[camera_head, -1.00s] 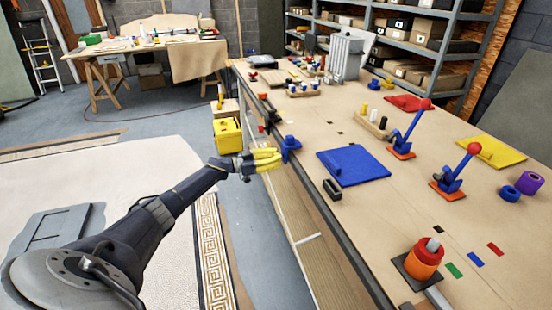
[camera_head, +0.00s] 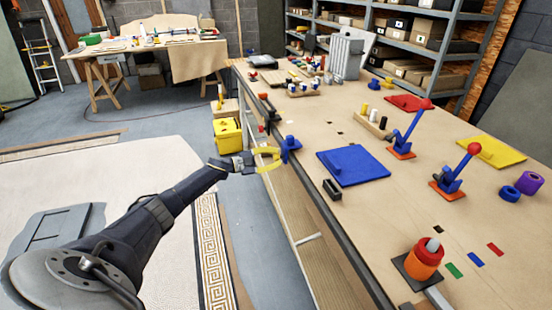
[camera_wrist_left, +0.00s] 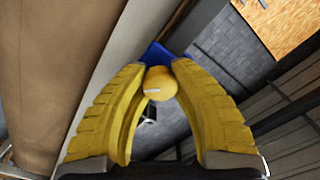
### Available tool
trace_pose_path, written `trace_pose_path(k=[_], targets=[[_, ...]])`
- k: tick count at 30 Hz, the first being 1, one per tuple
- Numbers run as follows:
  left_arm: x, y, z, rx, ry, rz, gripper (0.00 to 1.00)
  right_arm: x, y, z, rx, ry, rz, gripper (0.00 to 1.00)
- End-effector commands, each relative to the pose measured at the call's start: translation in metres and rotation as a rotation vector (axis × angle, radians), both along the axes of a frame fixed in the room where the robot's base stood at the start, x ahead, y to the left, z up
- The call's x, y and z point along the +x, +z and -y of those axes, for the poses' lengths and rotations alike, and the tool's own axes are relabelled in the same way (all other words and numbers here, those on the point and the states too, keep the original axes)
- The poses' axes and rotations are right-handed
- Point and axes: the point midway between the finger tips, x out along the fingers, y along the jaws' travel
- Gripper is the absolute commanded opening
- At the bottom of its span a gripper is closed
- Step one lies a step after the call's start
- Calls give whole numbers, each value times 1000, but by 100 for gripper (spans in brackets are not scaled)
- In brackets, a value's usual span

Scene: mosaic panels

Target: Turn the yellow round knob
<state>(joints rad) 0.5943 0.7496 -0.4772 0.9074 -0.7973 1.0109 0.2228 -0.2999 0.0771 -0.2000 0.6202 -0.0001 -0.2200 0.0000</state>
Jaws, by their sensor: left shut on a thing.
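The yellow round knob (camera_wrist_left: 160,84) shows in the left wrist view between my two yellow fingers, with a small pale mark on its face. Behind it is its blue mount (camera_wrist_left: 158,53). In the head view the blue mount (camera_head: 290,146) sits at the bench's left edge, and the knob is hidden by or blends with my fingers. My left gripper (camera_head: 279,157) reaches the mount from the left. Its fingertips also show in the left wrist view (camera_wrist_left: 162,72), shut around the knob's sides. My right gripper is not in view.
The long workbench (camera_head: 335,240) carries a blue panel (camera_head: 352,166), levers with red balls (camera_head: 473,148) and an orange cylinder (camera_head: 424,262). A dark handle (camera_head: 332,189) sits on the near edge. Open floor lies left of the bench.

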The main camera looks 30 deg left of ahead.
Motion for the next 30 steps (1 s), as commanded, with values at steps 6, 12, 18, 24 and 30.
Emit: trace_pose_path(k=[6,12,18,24,30], targets=[[0,0,0,157,1,131,0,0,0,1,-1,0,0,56],[0,0,0,304,0,252,0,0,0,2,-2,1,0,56],[0,0,0,449,0,373,0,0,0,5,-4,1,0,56],[0,0,0,596,0,494,0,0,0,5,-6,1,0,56],[0,0,0,732,0,607,0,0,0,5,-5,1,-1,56]])
